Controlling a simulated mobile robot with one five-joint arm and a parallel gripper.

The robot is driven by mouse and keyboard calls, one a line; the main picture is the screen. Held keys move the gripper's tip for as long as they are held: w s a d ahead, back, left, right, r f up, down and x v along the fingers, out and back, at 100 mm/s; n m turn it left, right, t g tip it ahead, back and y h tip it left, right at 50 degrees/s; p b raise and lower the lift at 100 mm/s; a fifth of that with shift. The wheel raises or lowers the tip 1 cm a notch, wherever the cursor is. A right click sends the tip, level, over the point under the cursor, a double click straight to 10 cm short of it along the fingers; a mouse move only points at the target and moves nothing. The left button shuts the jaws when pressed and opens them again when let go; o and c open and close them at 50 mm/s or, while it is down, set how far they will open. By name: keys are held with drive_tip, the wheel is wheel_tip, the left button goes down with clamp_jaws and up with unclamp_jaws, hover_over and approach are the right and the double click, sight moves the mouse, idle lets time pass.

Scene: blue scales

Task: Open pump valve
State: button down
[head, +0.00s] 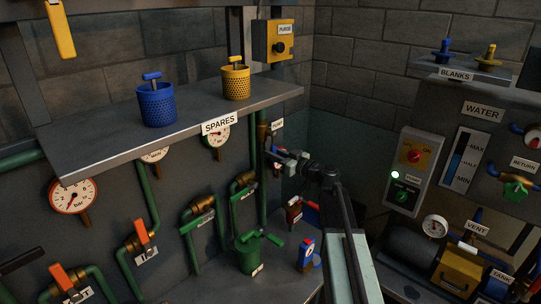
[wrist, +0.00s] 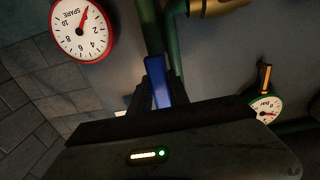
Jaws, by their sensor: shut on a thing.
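My gripper (head: 282,154) reaches to the green pipe at the back wall, just below a small white label (head: 277,126) that seems to read PUMP. In the wrist view a blue lever (wrist: 161,84) stands upright in the picture beside a green pipe, at the jaws. My gripper is shut on this blue lever, which appears to be the pump valve's handle. The valve body and the lower part of the lever are hidden by my gripper. In the head view the lever is too small and dark to read its angle.
The grey SPARES shelf (head: 105,150) juts out left of my arm, with blue (head: 156,108) and yellow (head: 236,84) baskets. Orange (head: 145,238) and green (head: 202,220) valve levers stand below it. The WATER panel (head: 442,125) is right.

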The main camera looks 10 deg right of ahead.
drive_tip(key=shift+d, duration=0.1)
drive_tip(key=c, duration=1.2)
unclamp_jaws()
drive_tip(key=shift+c, duration=0.2)
drive_tip(key=shift+s, duration=0.1)
drive_tip(key=v, duration=0.7)
drive_tip(key=shift+s+d, duration=0.2)
drive_tip(key=shift+s, duration=0.05)
